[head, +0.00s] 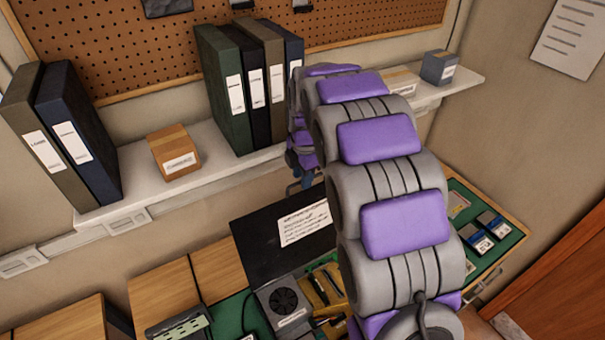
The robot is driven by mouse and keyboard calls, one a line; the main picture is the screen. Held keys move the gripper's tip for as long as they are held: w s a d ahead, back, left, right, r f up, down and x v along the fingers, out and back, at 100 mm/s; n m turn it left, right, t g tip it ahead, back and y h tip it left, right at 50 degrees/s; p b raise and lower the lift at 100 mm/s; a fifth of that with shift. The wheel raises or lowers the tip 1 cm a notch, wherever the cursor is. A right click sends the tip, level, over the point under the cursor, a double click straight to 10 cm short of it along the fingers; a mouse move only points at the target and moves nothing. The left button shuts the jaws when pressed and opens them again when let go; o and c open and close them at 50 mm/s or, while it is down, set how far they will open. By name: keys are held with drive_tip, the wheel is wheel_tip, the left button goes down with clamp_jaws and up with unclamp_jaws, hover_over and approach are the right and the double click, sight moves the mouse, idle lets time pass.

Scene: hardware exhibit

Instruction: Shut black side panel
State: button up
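The black side panel (262,248) is a flat dark sheet with a white printed label. It stands open, tilted back behind an open case whose inside shows a grey fan unit (284,303) and yellow and dark parts (322,290). My purple and grey arm crosses in front and hides the panel's right part and much of the case. The far end of my arm, with what looks like my gripper (303,180), shows beyond the panel's upper edge, near the shelf. It is small and partly covered, so I cannot tell whether the fingers are open or touch anything.
A white wall shelf (190,185) holds several binders (250,85), a cardboard box (175,152) and a small grey-blue box (438,67). A green-lined tray (490,222) with small devices lies right of my arm. Wooden boxes (165,295) stand left of the case.

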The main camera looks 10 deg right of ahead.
drive_tip(key=shift+d, duration=0.15)
clamp_jaws()
idle(1.3)
